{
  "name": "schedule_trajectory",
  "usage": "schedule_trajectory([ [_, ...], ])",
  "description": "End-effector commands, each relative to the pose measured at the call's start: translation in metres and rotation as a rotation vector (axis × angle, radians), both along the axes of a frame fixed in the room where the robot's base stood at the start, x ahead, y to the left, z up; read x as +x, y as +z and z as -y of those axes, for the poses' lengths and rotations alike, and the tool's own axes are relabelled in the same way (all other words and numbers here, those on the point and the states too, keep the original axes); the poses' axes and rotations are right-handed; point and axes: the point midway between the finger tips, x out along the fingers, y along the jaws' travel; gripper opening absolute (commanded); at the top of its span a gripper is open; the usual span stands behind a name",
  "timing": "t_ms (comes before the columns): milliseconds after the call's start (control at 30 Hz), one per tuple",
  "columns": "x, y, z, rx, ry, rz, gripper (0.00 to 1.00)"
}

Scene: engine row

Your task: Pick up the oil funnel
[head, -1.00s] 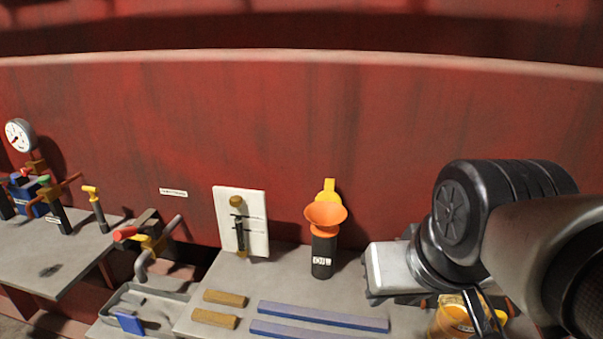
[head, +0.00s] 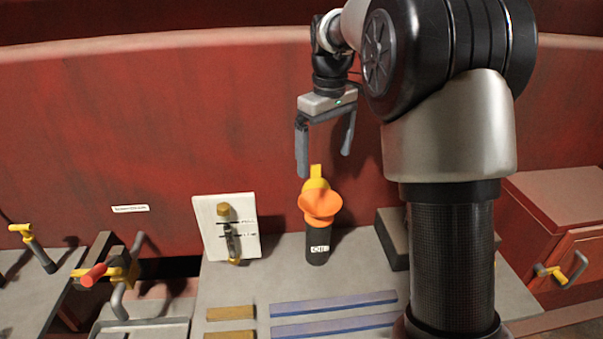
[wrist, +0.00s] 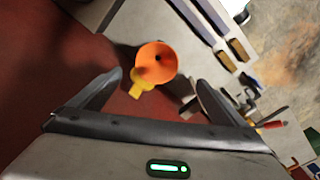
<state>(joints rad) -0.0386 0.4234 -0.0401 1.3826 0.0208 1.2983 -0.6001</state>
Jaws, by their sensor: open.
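The oil funnel (head: 320,205) is orange with a yellow tab (head: 316,178) standing up behind it. It sits in the top of a black bottle (head: 318,245) with a white label, on the grey bench. My gripper (head: 325,165) is open and empty, pointing down above the funnel, with its fingertips about level with the yellow tab or a little higher. In the wrist view the funnel (wrist: 156,62) shows its round mouth and dark hole beyond the open fingers (wrist: 160,85). The funnel's lower part is hidden in the bottle.
Blue strips (head: 335,308) and tan blocks (head: 230,313) lie in front. A dark block (head: 392,238) stands to the right, partly behind my arm. The red wall is close behind.

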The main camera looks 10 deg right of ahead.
Motion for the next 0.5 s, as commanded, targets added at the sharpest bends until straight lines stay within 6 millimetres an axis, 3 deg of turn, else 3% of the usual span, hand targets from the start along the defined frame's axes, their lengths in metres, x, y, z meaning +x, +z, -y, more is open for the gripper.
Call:
schedule_trajectory([
  [167, 0.019, -0.018, -0.001, -0.005, 0.049, -0.036, 0.96],
  [500, 0.02, -0.082, -0.001, -0.005, 0.054, -0.043, 0.96],
])
